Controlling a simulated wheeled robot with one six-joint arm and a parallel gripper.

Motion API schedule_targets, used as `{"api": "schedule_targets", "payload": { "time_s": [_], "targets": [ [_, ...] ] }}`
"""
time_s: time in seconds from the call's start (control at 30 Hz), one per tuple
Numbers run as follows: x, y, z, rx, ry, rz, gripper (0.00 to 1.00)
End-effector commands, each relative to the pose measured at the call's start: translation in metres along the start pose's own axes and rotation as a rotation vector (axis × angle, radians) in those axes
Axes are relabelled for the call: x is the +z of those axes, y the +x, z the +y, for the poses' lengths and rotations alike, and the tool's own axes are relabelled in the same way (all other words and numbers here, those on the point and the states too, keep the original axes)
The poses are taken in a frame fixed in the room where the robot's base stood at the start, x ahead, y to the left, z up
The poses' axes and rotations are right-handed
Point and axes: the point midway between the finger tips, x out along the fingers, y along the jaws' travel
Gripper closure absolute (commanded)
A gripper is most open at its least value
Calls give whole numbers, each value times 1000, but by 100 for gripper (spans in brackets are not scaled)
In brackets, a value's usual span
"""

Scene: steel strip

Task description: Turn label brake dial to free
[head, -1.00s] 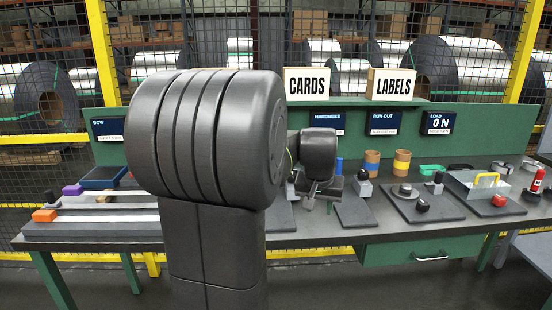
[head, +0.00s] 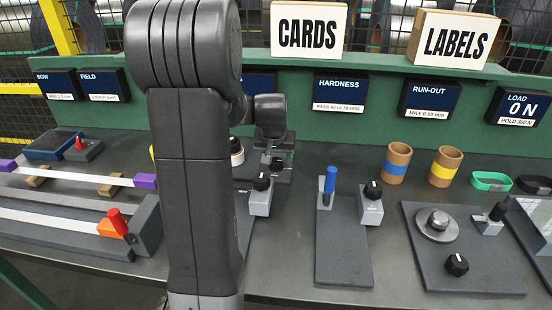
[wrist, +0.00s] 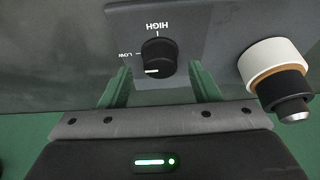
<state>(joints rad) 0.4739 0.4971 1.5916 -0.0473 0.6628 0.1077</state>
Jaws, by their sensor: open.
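In the wrist view, a black round dial (wrist: 160,52) sits on a grey panel (wrist: 205,35) with HIGH and LOW printed upside down in the picture. Its white mark is on the lower side of the knob; no word FREE shows. My gripper (wrist: 160,70) is open, its green fingers on the left and right of the dial, apart from it as far as I can see. A white, brown and black roll on a spindle (wrist: 277,68) stands right of it. In the head view my gripper's fingers are hidden; a black dial (head: 262,182) on a grey block lies near the arm's end.
A blue-handled post (head: 329,185) and another dial (head: 373,190) stand to the right. Beyond are two ringed cylinders (head: 397,162) and a plate with a knob (head: 457,265). CARDS (head: 309,30) and LABELS (head: 455,40) signs top the green back panel. Bars lie at left.

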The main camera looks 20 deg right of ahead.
Motion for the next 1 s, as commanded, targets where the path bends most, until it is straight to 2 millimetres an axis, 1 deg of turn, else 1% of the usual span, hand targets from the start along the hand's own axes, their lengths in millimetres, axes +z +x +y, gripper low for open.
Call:
{"api": "schedule_targets", "payload": {
  "time_s": [0.03, 0.2, 0.5, 0.53, 0.57, 0.6, 0.73, 0.77, 1.0],
  "targets": [
    [0, 6, 0, 0, 0, -1, 43],
    [0, 16, 0, 0, 0, 0, 43],
    [0, 18, 0, 0, 0, 1, 43],
    [0, 18, 0, 0, 0, 1, 47],
    [0, 18, 0, 0, 0, 1, 53],
    [0, 18, 0, 0, 0, 1, 61],
    [0, 18, 0, 0, 0, 1, 87],
    [0, 18, 0, 0, 0, 1, 88],
    [-1, 17, 0, -7, -17, 1, 88]
  ]
}}
